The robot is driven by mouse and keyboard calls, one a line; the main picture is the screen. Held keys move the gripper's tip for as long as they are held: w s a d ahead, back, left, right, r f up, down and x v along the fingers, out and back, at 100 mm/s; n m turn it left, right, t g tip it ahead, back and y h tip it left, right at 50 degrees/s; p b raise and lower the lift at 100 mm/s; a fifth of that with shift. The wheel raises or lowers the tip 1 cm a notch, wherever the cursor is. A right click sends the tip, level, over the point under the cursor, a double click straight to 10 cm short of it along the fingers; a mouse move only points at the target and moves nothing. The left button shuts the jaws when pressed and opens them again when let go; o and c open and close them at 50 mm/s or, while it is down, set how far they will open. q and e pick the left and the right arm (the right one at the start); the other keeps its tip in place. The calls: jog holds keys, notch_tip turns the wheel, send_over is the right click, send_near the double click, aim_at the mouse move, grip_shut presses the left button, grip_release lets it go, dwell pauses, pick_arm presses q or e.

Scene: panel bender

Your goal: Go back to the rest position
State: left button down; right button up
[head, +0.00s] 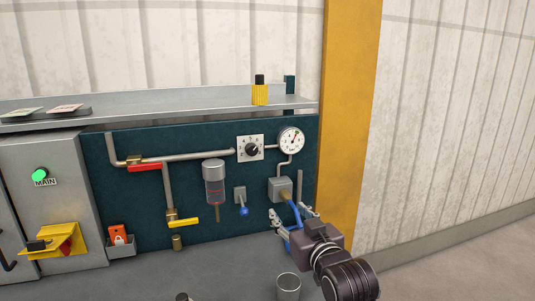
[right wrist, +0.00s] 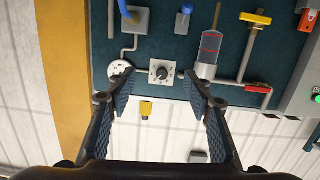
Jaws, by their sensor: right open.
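My right gripper (head: 291,216) is in front of the lower right part of the dark teal panel (head: 140,192). Its fingers are spread, and in the right wrist view nothing sits between the fingertips (right wrist: 160,98). In the head view a blue hose (head: 296,213) from a grey box (head: 281,188) shows behind the fingers; I cannot tell how far apart they are. The wrist picture looks upside down and shows the dial knob (right wrist: 161,73), the gauge (right wrist: 119,68) and the sight glass (right wrist: 208,50). My left gripper is in neither view.
A red-handled valve (head: 145,167), a yellow-handled valve (head: 184,222) and a blue-tipped lever (head: 242,205) stick out from the panel. A metal cup (head: 288,286) stands on the counter (head: 228,262) beside my right arm. A shelf (head: 190,104) overhangs; a yellow post (head: 347,120) stands right.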

jog(key=s+d+f+m+g+h, duration=0.1)
jog(key=s+d+f+g, duration=0.25)
jog(key=s+f, duration=0.65)
jog(key=s+d+f+g+h, duration=0.25)
jog(key=s+d+f, duration=0.35)
jog(key=f, duration=0.8)
jog(key=s+d+f+g, duration=0.2)
jog(key=s+f, duration=0.1)
jog(key=s, duration=0.5)
jog(key=s+d+f+m+g+h, duration=0.15)
jog(key=s+f, duration=0.25)
jog(key=s, duration=0.5)
jog(key=s+d+f+n+g, duration=0.1)
jog(key=s+d+f+g, duration=0.15)
jog(key=s, duration=0.55)
notch_tip(320, 180, down, 26)
jog(key=s+g, duration=0.1)
jog(key=s+d+f+g+b, duration=0.1)
jog(key=s+d+f, duration=0.1)
jog(key=s+f, duration=1.5)
jog(key=shift+d+f+g, duration=0.2)
jog(key=shift+f+g, duration=0.2)
jog(key=shift+f, duration=0.1)
